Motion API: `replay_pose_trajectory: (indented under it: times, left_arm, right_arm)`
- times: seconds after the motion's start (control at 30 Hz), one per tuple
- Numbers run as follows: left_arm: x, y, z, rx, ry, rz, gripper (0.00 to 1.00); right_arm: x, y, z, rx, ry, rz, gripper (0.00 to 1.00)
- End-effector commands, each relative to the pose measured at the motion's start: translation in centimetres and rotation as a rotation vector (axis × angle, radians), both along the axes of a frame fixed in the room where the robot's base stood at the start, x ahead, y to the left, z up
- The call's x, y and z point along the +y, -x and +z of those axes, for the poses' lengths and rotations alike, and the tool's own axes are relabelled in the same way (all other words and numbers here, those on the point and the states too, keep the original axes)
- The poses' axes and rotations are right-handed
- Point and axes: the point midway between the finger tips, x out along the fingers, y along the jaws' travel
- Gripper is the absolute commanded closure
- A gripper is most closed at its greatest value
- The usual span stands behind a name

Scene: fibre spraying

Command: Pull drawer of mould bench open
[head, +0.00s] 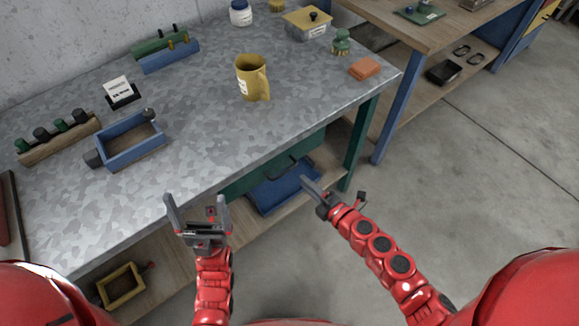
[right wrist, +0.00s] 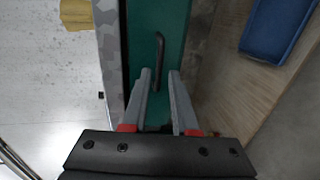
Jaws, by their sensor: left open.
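The mould bench (head: 200,110) has a mottled grey top. Its green drawer (head: 240,182) sits under the front edge and looks shut, with a dark bar handle (head: 282,163). In the right wrist view the drawer's green front (right wrist: 178,40) and handle (right wrist: 160,50) lie straight ahead. My right gripper (head: 306,183) is at the drawer front; in its wrist view (right wrist: 160,74) its fingers are apart, with the handle's near end appearing between the tips. I cannot tell if they touch it. My left gripper (head: 188,205) is open and empty before the bench's front edge.
A blue tray (head: 262,200) lies on the lower shelf below the drawer. A green bench leg (head: 358,145) stands right of it. On top are a yellow mug (head: 251,80), a blue open box (head: 130,142) and an orange block (head: 364,68). The floor at right is clear.

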Motion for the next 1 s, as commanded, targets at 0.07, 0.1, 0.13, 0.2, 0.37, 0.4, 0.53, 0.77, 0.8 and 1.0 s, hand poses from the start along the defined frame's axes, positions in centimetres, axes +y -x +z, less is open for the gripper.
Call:
replay_pose_trajectory:
  times: [0.07, 0.1, 0.13, 0.2, 0.37, 0.4, 0.53, 0.77, 0.8, 1.0]
  left_arm:
    - [0.0, 0.0, 0.6, 0.000, 0.000, 0.000, 0.00]
    - [0.0, 0.0, 0.7, 0.000, 0.000, 0.000, 0.00]
    - [0.0, 0.0, 0.8, 0.000, 0.000, 0.000, 0.00]
    - [0.0, 0.0, 0.9, 0.000, 0.000, 0.000, 0.00]
    - [0.0, 0.0, 1.0, 0.000, 0.000, 0.000, 0.00]
    - [0.0, 0.0, 1.0, 0.000, 0.000, 0.000, 0.00]
    - [0.0, 0.0, 1.1, 0.000, 0.000, 0.000, 0.00]
    - [0.0, 0.0, 1.1, 0.000, 0.000, 0.000, 0.00]
    - [0.0, 0.0, 1.1, 0.000, 0.000, 0.000, 0.00]
    - [0.0, 0.0, 1.1, 0.000, 0.000, 0.000, 0.00]
  right_arm:
    - [1.1, -1.7, 0.0, -0.002, -0.003, 0.000, 0.73]
    - [1.8, -2.3, -0.2, -0.002, -0.002, 0.003, 0.73]
    - [2.3, -2.8, -0.4, 0.000, -0.003, 0.004, 0.73]
    - [2.8, -4.0, -0.7, -0.002, -0.002, 0.001, 0.73]
    - [4.1, -5.8, -1.4, -0.001, -0.002, -0.002, 0.73]
    - [4.3, -6.1, -1.5, -0.001, -0.002, -0.002, 0.73]
    - [4.9, -6.8, -1.7, 0.000, -0.001, 0.000, 0.73]
    - [5.1, -7.0, -1.9, 0.000, 0.000, 0.001, 0.73]
    - [5.1, -7.0, -1.9, 0.000, 0.000, 0.001, 0.73]
    - [5.1, -7.0, -1.8, 0.000, 0.000, 0.001, 0.94]
